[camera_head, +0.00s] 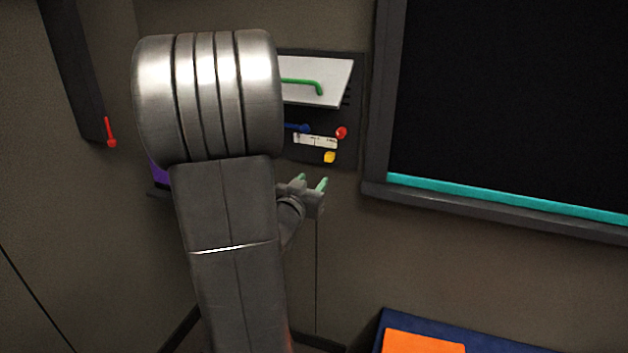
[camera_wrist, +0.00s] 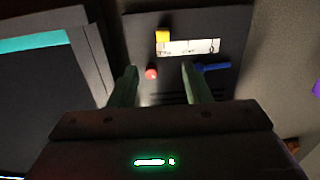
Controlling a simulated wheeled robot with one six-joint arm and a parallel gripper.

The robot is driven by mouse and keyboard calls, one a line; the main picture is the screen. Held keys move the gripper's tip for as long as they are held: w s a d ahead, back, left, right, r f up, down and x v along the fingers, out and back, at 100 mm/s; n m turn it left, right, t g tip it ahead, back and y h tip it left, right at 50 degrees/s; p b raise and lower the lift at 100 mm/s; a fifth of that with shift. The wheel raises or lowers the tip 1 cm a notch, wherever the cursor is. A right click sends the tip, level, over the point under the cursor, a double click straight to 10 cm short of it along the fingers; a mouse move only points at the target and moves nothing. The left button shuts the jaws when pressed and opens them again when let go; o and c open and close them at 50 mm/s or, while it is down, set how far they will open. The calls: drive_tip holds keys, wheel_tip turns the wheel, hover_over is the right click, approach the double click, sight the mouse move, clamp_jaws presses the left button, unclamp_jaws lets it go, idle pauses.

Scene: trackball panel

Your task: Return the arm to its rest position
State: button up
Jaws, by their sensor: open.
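My gripper (camera_head: 312,183) is in front of the wall, just below the dark panel (camera_head: 352,85), with its two green fingertips apart and nothing between them. In the wrist view my gripper (camera_wrist: 160,85) points toward the panel (camera_wrist: 237,32), its fingers spread. The panel carries a red knob (camera_head: 341,132), a yellow knob (camera_head: 330,157), a blue handle (camera_head: 300,127) and a white label strip (camera_head: 316,142). Above them a light flap (camera_head: 325,75) with a green handle (camera_head: 318,88) stands out from the panel. My arm hides the panel's left part in the head view.
A large black screen (camera_head: 510,90) with a teal lower strip (camera_head: 510,200) is at the right. A red lever (camera_head: 110,133) hangs at the left wall. A purple thing (camera_head: 159,173) shows partly behind my arm. A blue surface with an orange piece (camera_head: 422,343) is low at the right.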

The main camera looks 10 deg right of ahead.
sight(326, 158)
drive_tip(key=shift+w, duration=0.1)
drive_tip(key=p+x, duration=0.1)
drive_tip(key=x, duration=1.2)
drive_tip(key=shift+w+d+p, duration=0.2)
drive_tip(key=shift+w+p, duration=0.05)
drive_tip(key=shift+p, duration=0.15)
drive_tip(key=shift+w+a+r, duration=0.1)
drive_tip(key=shift+w+a, duration=0.2)
drive_tip(key=shift+a, duration=0.15)
